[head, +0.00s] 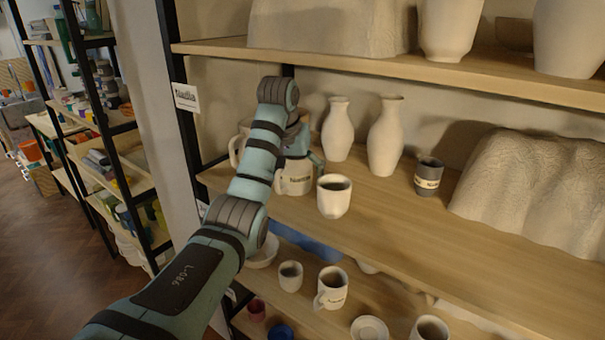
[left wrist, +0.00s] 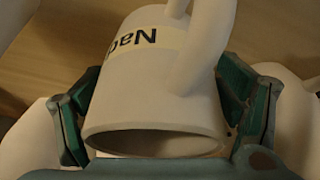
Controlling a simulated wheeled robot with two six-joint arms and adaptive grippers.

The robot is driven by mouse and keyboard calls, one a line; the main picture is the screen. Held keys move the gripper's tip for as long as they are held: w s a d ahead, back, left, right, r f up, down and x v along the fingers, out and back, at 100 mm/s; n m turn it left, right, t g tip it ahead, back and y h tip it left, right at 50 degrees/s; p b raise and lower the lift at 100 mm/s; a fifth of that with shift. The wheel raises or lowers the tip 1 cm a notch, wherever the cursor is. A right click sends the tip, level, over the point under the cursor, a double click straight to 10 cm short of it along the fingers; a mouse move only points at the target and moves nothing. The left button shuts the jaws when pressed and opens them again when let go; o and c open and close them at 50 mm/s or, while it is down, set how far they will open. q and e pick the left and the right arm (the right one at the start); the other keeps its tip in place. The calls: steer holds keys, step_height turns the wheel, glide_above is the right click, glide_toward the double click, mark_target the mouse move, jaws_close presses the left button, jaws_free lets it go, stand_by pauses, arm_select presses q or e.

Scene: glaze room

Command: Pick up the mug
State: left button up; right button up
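A white mug (head: 294,181) with a name label stands on the middle wooden shelf in the head view. My left gripper (head: 301,158) is at this mug, with a finger on either side. In the left wrist view the mug (left wrist: 160,100) fills the space between the fingers, its handle toward the upper right and its label upside down. The finger pads are at or very close to its sides; whether they press on it I cannot tell. My right gripper is not in view.
A white cup (head: 334,197) stands close to the right of the mug. Two pale vases (head: 338,130) (head: 385,138) stand behind it. A dark cup (head: 428,178) and a draped lump (head: 535,190) are farther right. The upper shelf (head: 400,66) overhangs; the front right shelf is clear.

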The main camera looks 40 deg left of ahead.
arm_select(q)
steer(key=shift+s+d+r, duration=0.1)
steer(key=shift+s+r, duration=0.05)
steer(key=shift+s, duration=0.1)
steer(key=shift+c, duration=1.2)
steer(key=shift+d, duration=0.15)
steer(key=c, duration=1.1)
steer(key=shift+r, duration=0.15)
